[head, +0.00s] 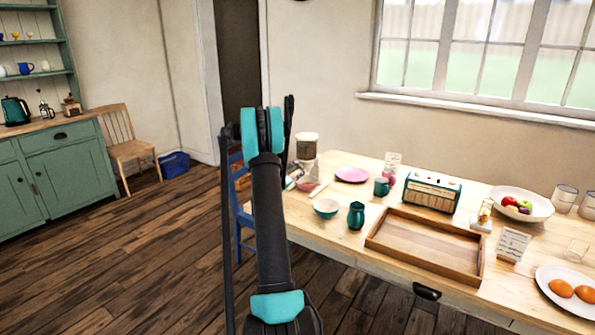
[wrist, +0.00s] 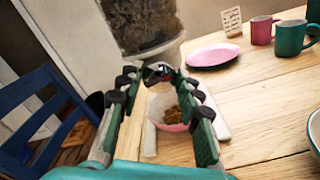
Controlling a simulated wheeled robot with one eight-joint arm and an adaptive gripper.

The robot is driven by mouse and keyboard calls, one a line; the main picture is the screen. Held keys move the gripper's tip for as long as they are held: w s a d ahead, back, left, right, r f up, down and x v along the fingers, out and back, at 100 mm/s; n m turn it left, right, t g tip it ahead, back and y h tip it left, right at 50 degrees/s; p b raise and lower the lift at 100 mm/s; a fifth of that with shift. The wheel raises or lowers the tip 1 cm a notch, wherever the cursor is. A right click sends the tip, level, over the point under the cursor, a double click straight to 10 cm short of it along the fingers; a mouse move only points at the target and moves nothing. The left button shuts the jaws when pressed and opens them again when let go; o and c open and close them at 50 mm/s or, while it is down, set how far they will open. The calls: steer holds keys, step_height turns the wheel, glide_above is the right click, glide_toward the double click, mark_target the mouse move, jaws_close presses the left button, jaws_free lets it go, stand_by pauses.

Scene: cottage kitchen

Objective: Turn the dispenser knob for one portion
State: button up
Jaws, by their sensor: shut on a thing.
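The dispenser (wrist: 143,22) stands at the far left end of the table, with a clear hopper of brown pieces. It also shows in the head view (head: 307,141), partly beside my arm. My gripper (wrist: 159,76) is in front of it in the wrist view, its fingertips closed around the small dark knob (wrist: 158,70) below the hopper. The fingers hide much of the knob, and I cannot tell its angle. A pink bowl (wrist: 172,126) sits below, seen between my fingers, with brown pieces inside. It also shows in the head view (head: 309,186).
A pink plate (wrist: 212,55), a pink mug (wrist: 261,30) and a teal mug (wrist: 291,38) stand to the right. A blue chair (wrist: 35,110) is close on the left. A teal bowl (head: 326,208), teal jug (head: 356,216) and wooden tray (head: 425,246) occupy the nearer table.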

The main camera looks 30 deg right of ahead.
steer(key=o, duration=1.2)
steer(key=shift+c, duration=0.2)
steer(key=shift+a, duration=0.15)
steer(key=v, duration=1.2)
